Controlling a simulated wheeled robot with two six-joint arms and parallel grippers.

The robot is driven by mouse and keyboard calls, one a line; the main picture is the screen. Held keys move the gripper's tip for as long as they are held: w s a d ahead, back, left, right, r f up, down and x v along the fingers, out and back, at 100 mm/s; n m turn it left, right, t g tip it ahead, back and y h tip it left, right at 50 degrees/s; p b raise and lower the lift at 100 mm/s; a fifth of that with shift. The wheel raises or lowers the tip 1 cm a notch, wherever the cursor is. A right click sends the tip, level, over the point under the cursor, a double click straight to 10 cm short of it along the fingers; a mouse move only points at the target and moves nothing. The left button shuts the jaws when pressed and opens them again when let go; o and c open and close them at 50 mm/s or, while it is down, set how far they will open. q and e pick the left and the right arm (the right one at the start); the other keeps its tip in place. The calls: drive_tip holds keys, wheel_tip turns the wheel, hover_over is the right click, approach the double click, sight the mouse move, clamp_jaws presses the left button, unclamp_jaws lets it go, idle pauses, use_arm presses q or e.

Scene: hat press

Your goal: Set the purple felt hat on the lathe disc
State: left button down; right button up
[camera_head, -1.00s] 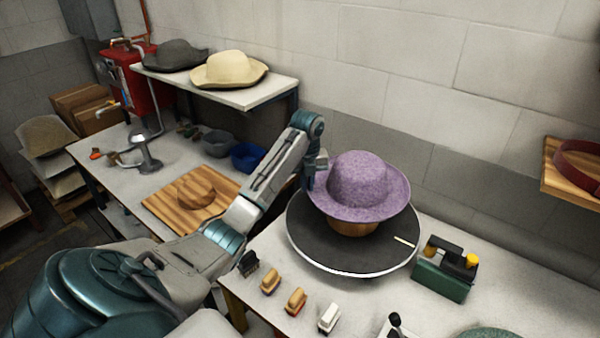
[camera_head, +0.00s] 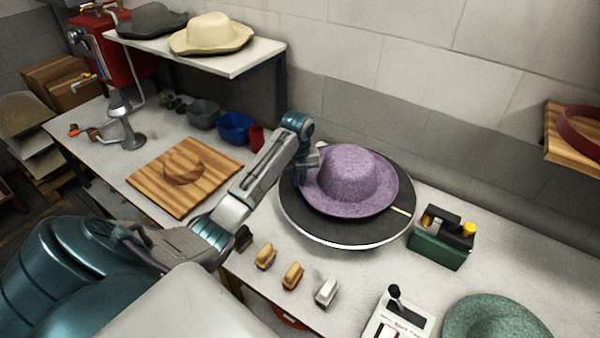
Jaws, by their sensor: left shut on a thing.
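The purple felt hat (camera_head: 349,180) sits low over the middle of the lathe disc (camera_head: 345,232), brim spread out and crown up. The disc is dark with a pale rim and carries a small light mark at its right. My left gripper (camera_head: 309,172) is at the hat's left brim and is shut on it; the fingertips are partly hidden. The wooden block under the hat is hidden now. Whether the brim touches the disc all round, I cannot tell. My right gripper is not in view.
A green box (camera_head: 441,237) stands right of the disc. Several brushes (camera_head: 292,275) line the front edge. A control box (camera_head: 396,318) and a green hat (camera_head: 494,320) are at the front right. A cream hat (camera_head: 212,34) rests on the back shelf (camera_head: 235,63).

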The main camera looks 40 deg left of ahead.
use_arm(q)
drive_tip(key=shift+f, duration=0.2)
drive_tip(key=shift+w+d, duration=0.1)
drive_tip(key=shift+w, duration=0.05)
drive_tip(key=shift+d, duration=0.1)
drive_tip(key=shift+f, duration=0.15)
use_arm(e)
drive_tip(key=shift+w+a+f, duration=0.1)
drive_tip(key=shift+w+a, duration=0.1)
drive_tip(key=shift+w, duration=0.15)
use_arm(q)
drive_tip(key=shift+f, duration=0.65)
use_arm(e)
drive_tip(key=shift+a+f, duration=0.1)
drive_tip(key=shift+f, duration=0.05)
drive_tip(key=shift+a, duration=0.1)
use_arm(q)
drive_tip(key=c, duration=1.5)
unclamp_jaws()
